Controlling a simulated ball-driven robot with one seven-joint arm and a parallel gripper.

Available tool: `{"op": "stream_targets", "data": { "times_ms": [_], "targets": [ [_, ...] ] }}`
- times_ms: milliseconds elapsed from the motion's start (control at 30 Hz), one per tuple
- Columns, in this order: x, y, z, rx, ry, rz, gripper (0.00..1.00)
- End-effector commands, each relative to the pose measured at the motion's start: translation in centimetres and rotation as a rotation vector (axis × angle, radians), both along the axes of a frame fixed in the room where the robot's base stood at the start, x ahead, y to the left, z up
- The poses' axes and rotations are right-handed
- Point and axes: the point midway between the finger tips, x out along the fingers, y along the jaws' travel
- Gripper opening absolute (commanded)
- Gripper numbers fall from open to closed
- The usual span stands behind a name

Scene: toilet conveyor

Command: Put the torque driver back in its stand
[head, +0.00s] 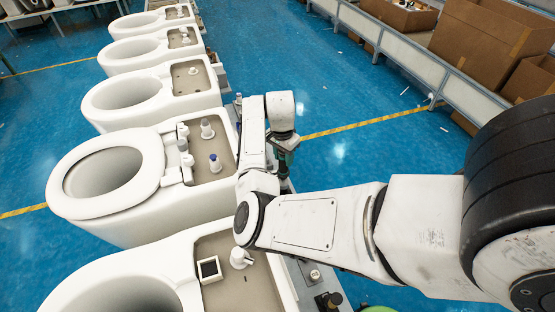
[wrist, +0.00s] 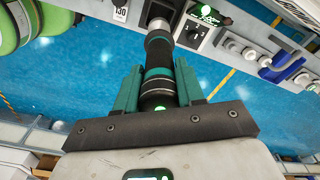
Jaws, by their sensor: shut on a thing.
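The torque driver (wrist: 158,50) is a black cylinder with teal bands and a grey metal end, seen in the wrist view. My gripper (wrist: 160,78) is shut on it, with one teal finger on each side of its body. Its grey end points to the top of the wrist view, over a grey fixture at the edge of the bench panel. I cannot tell whether this fixture is the stand or whether the driver touches it. In the head view my gripper (head: 285,145) is right of a toilet, and the dark driver (head: 284,172) shows partly below it.
A row of white toilets (head: 105,175) runs along the left, with small parts on their grey decks. A narrow bench strip (head: 312,270) with small fittings lies right of them. Cardboard boxes (head: 480,40) stand behind a grey rail.

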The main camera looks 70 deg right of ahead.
Motion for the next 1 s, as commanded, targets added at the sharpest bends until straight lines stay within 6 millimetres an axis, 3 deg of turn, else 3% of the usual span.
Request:
{"op": "stream_targets", "data": {
  "times_ms": [367,933,1000],
  "targets": [
    [0.0,0.1,-0.2,-0.003,-0.008,0.000,0.00],
    [0.1,0.1,-4.4,-0.003,-0.008,0.000,0.00],
    [0.1,0.1,-3.9,-0.003,-0.009,0.000,0.00]
  ]
}}
